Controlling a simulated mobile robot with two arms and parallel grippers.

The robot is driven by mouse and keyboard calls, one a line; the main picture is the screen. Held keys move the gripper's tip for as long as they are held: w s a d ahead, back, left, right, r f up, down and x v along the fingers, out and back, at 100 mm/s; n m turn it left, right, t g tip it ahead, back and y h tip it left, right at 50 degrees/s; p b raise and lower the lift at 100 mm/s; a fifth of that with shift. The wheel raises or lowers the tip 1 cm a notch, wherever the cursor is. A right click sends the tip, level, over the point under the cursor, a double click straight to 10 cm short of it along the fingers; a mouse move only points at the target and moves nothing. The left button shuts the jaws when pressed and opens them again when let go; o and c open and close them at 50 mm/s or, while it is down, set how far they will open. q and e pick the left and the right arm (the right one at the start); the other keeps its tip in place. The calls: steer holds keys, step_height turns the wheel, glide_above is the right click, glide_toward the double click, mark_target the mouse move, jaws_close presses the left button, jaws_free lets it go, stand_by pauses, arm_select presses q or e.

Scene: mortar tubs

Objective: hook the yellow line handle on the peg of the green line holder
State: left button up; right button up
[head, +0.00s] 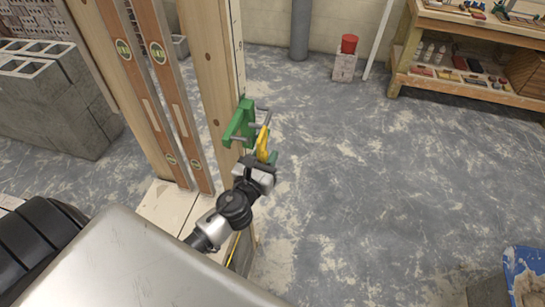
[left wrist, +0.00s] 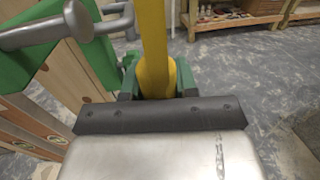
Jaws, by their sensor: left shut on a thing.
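The green line holder (head: 241,122) is fixed to the wooden post, with grey pegs sticking out to the right. The holder and a grey peg (left wrist: 45,33) also show at the upper left of the left wrist view. The yellow line handle (head: 263,143) is upright just right of the holder, close to the pegs. In the left wrist view the yellow handle (left wrist: 154,60) rises from between the fingers. My left gripper (head: 264,160) is shut on it, below the pegs. I cannot tell whether the handle touches a peg. My right gripper is not in view.
The wooden post (head: 211,70) stands beside my left arm, with two long spirit levels (head: 170,80) left of it. Grey blocks (head: 60,100) are stacked at the far left. A shelf bench (head: 470,60) is at the back right. The middle floor is clear.

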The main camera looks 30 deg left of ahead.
arm_select(q)
steer(key=shift+s+a+f+b, duration=0.25)
steer(key=shift+a+b, duration=0.1)
steer(key=shift+a, duration=0.55)
steer(key=shift+s+a+f+b, duration=0.25)
steer(key=shift+a+b, duration=0.1)
steer(key=shift+a, duration=0.55)
steer(key=shift+s+a+f+b, duration=0.15)
steer(key=shift+a+f+b, duration=0.15)
steer(key=shift+a, duration=0.6)
steer(key=shift+r, duration=0.1)
steer(key=o, duration=1.6)
steer(key=shift+c, duration=0.2)
steer(key=shift+o, duration=1.1)
